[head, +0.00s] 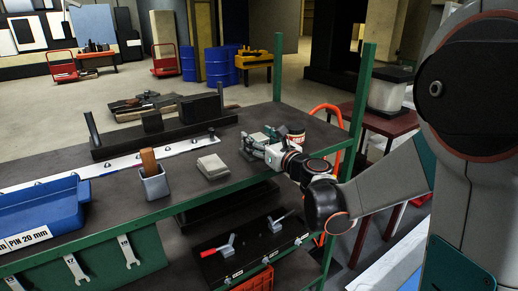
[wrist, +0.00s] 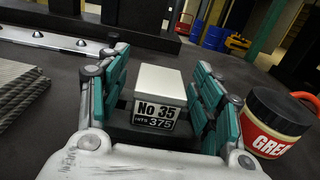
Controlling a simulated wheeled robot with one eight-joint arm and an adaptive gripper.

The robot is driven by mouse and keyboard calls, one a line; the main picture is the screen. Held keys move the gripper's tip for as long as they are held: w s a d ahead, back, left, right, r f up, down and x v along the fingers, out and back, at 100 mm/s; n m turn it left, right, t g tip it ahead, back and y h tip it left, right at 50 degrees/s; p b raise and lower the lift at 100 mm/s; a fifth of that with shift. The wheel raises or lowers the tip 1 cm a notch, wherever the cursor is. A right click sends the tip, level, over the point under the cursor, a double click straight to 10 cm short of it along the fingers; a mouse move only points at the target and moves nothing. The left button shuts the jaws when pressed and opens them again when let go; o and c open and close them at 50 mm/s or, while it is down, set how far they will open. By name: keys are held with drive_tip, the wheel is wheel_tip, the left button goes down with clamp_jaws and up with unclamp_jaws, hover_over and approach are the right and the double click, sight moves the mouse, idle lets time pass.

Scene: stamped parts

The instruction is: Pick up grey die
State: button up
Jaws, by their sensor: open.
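The grey die (wrist: 160,84) is a small block with a pale grey top and a dark front. Its label reads "No 35 HITS 375". It rests on the dark bench top. In the wrist view my gripper (wrist: 158,92) is open, with one teal-padded finger on each side of the die. A gap shows at the left; contact at the right cannot be told. In the head view my gripper (head: 258,144) is low over the bench's right end and mostly hides the die.
A grease jar (wrist: 277,123) stands close beside the right finger. A stack of grey sheets (head: 212,166) lies left of my gripper. A grey cup (head: 154,186) and a blue bin (head: 40,210) stand farther left. A green post (head: 277,75) rises behind.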

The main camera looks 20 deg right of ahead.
clamp_jaws()
drive_tip(key=shift+r, duration=0.15)
